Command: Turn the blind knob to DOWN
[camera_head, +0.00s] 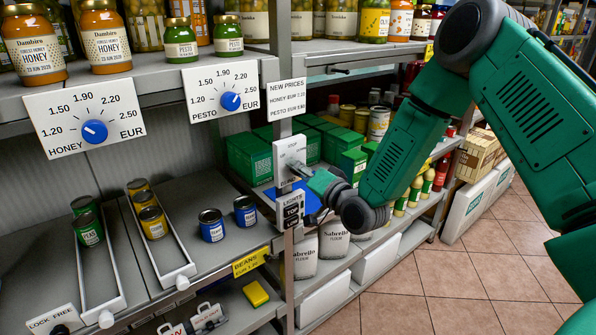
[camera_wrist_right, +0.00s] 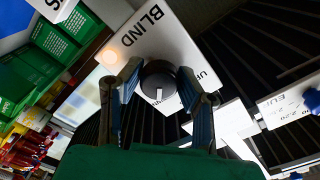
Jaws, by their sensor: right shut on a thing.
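The white blind panel (camera_head: 289,150) is on the shelf post in the head view, with my right gripper (camera_head: 304,172) at its face. In the right wrist view the panel (camera_wrist_right: 168,42) reads BLIND, with a partly hidden word, apparently UP, near its right edge. The dark round blind knob (camera_wrist_right: 158,77) sits between the two fingers of my right gripper (camera_wrist_right: 160,84), which is shut on it. A white pointer mark on the knob faces the bottom of the wrist picture. In the head view the gripper hides the knob. My left gripper is out of view.
A LIGHTS panel (camera_head: 290,210) is just below the blind panel. Two blue price knobs, for honey (camera_head: 95,131) and pesto (camera_head: 231,101), are on the upper shelf at left. Cans (camera_head: 211,225) stand on the lower shelf. Tiled floor (camera_head: 450,290) is clear at right.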

